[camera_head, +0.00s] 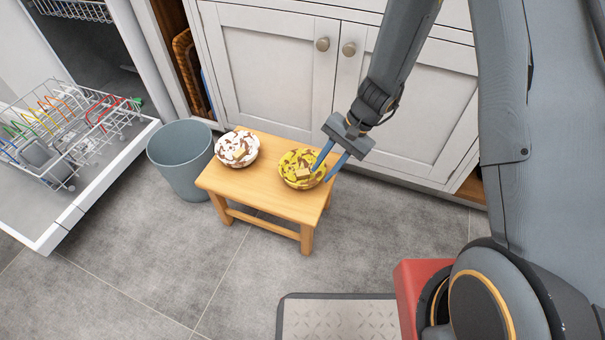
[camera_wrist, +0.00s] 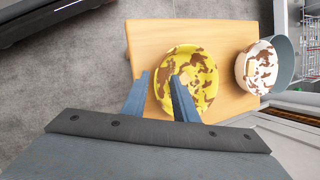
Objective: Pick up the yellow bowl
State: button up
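The yellow bowl (camera_head: 291,168) with brown patches stands upright on a small wooden stool (camera_head: 270,203). A small tan block shows inside it. It also shows in the wrist view (camera_wrist: 204,64). My gripper (camera_head: 321,174) is open at the bowl's right edge in the head view. In the wrist view my gripper (camera_wrist: 160,76) has one finger over the bowl's inside and the other just outside its rim, with the near rim between them. I cannot tell whether either finger touches the bowl.
A white and brown bowl (camera_head: 237,149) stands on the stool's left part. A grey bin (camera_head: 180,160) is left of the stool, beside an open dishwasher with its rack (camera_head: 70,130) out. Cabinet doors (camera_head: 270,65) rise close behind.

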aim_at(320, 177)
jog(key=b+x, duration=0.1)
jog(key=x, duration=0.3)
jog(key=shift+d, duration=0.1)
grip_shut()
